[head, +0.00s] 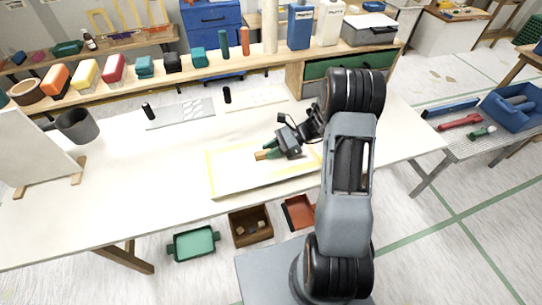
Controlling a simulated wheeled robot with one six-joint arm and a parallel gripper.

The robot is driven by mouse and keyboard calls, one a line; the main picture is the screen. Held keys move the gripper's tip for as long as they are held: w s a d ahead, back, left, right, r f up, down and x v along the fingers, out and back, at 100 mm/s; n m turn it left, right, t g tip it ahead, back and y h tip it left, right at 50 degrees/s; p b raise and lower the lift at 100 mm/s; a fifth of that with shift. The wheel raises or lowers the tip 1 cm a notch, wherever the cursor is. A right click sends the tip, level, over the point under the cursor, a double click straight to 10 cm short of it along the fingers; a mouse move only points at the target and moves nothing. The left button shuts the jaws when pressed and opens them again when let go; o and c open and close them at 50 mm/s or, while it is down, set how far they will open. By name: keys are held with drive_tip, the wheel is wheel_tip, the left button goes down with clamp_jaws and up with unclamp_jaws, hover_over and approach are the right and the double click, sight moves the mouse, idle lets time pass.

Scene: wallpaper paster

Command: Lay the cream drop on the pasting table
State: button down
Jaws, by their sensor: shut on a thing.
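My gripper (272,151) is over the white table (130,190), above a pale cream panel with a yellow border (230,179). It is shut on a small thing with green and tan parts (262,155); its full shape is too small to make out. I cannot tell whether this thing touches the panel. The panel lies flat near the table's front edge, its right end partly hidden by my arm. I cannot tell for sure which thing is the cream drop; a tall cream cylinder (270,25) also stands on the back shelf.
A grey pot (77,126) and a white upright board (30,155) stand at the left. A grey sheet (180,113) lies behind the panel, with dark upright cylinders (148,111) nearby. Bins, one green (193,244), sit below the front edge. The table's left middle is clear.

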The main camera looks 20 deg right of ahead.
drive_tip(key=shift+w+f, duration=0.15)
drive_tip(key=shift+f, duration=0.75)
drive_tip(key=shift+w+f, duration=0.1)
drive_tip(key=shift+f, duration=0.8)
